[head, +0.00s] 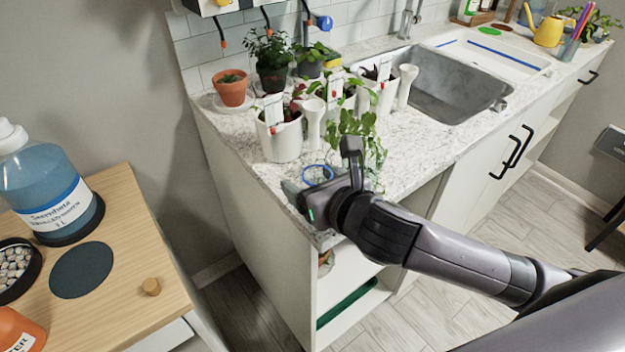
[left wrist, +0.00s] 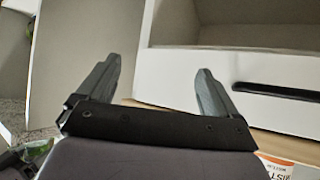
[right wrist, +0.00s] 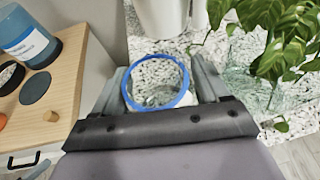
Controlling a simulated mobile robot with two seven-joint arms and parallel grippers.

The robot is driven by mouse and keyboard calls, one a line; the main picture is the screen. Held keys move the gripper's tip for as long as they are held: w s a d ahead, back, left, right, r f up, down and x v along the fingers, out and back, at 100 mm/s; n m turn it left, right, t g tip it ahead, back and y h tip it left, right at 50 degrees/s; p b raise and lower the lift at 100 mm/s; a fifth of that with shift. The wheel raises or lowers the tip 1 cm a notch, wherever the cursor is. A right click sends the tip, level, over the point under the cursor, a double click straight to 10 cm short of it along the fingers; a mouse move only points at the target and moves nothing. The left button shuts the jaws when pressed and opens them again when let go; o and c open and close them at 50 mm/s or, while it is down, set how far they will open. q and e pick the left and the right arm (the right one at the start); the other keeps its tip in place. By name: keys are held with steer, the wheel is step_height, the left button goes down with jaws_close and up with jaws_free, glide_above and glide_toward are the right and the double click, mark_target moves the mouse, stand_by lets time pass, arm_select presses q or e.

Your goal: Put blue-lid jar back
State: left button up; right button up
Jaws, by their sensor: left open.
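The blue-lid jar (head: 318,174) is at the near left corner of the speckled counter. In the right wrist view its blue ring (right wrist: 183,92) and clear body sit between the fingers of my right gripper (right wrist: 158,82), which appear closed against its sides. In the head view my right gripper (head: 330,190) partly hides the jar. I cannot tell whether its base touches the counter. A dark round mat (head: 82,270) lies bare on the wooden top (head: 115,215) at left. My left gripper (left wrist: 158,85) is open and empty, facing a white drawer front (left wrist: 200,80).
A blue bottle (head: 45,185), a dish of pebbles (head: 15,265), a wooden knob (head: 151,287) and an orange bottle (head: 18,330) are on the wooden top. Potted plants, including a white pot (head: 281,140), crowd the counter behind the jar. A gap separates counter and wooden top.

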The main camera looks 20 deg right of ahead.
steer(key=shift+r, duration=0.1)
steer(key=shift+s+r, duration=0.1)
steer(key=v, duration=0.8)
steer(key=shift+p, duration=0.3)
steer(key=shift+p+v, duration=1.9)
steer(key=shift+p, duration=0.45)
